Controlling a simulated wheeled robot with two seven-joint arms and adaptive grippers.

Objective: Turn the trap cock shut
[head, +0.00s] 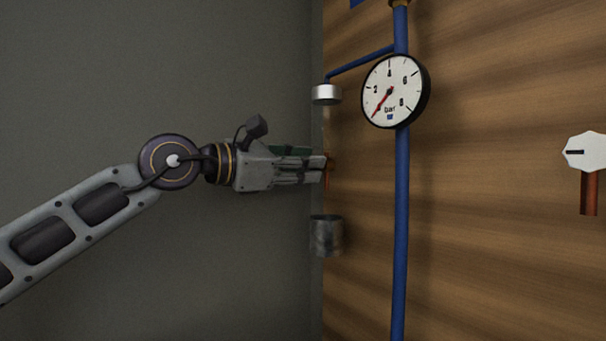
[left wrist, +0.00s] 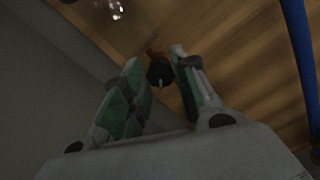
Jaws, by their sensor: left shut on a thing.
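The trap cock shows in the left wrist view as a dark round knob (left wrist: 160,74) with a small pale mark, in front of a copper-coloured pipe (left wrist: 155,52). In the head view only a sliver of its copper part (head: 330,172) shows at the wall's left edge, beyond my fingertips. My left gripper (head: 324,166) reaches in from the left, roughly level. In the left wrist view its green-padded fingers (left wrist: 156,60) stand on either side of the knob, and it is shut on the knob. The cock's exact angle is hard to read. My right gripper is not in view.
A blue pipe (head: 401,220) with a round bar gauge (head: 394,91) runs down the wooden wall. A silver cap (head: 326,94) is above my gripper and a grey metal cup (head: 326,236) below. A white octagonal plate (head: 584,151) with a dark slot is at the far right.

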